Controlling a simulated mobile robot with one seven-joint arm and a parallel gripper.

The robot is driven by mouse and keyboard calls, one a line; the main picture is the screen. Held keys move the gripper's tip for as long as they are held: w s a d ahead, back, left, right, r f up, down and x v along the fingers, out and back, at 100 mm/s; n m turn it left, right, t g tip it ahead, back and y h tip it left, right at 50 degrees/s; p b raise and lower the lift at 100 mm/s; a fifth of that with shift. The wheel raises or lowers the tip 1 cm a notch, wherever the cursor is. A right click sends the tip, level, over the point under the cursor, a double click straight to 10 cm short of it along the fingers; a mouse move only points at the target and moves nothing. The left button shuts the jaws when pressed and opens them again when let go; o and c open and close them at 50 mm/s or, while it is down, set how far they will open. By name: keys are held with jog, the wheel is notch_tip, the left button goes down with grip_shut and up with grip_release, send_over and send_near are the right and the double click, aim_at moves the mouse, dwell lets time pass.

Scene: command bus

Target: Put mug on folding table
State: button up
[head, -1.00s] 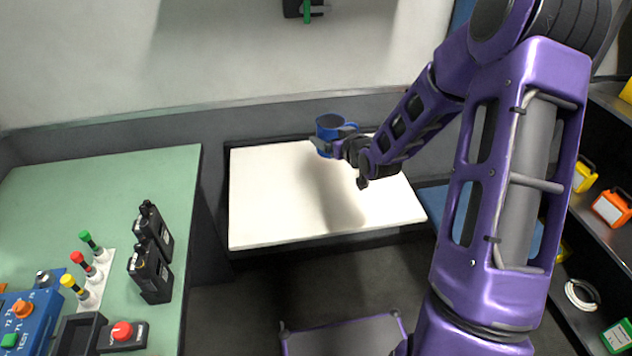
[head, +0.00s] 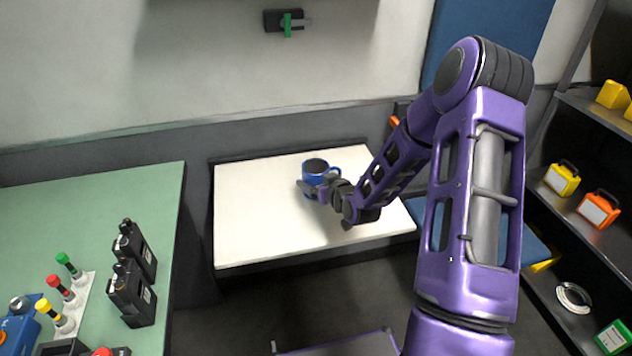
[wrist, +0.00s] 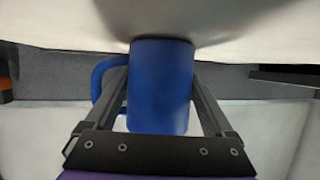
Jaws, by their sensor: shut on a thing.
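The blue mug (head: 315,168) is upright at the white folding table (head: 270,225), over its back middle part. My gripper (head: 313,190) is shut on the mug, with a finger on each side of its body in the wrist view (wrist: 160,110). The mug's handle (wrist: 104,80) sticks out beside one finger. In the wrist view one end of the mug meets the white table surface (wrist: 60,25), with a dark shadow around it. I cannot tell whether it touches or hangs just above.
A green desk (head: 70,205) with two black radios (head: 132,290) and coloured knobs stands at left. A shelf (head: 585,210) with yellow and orange boxes is at right. The wall (head: 250,130) is close behind the table. The table top around the mug is bare.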

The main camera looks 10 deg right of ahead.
jog(key=shift+f, duration=0.2)
jog(key=o, duration=1.3)
jog(key=shift+o, duration=0.2)
jog(key=shift+r, duration=0.1)
jog(key=shift+r, duration=0.2)
jog(key=p+v, duration=0.1)
jog(key=v, duration=1.1)
jog(key=shift+f, duration=0.1)
jog(key=shift+a, duration=0.1)
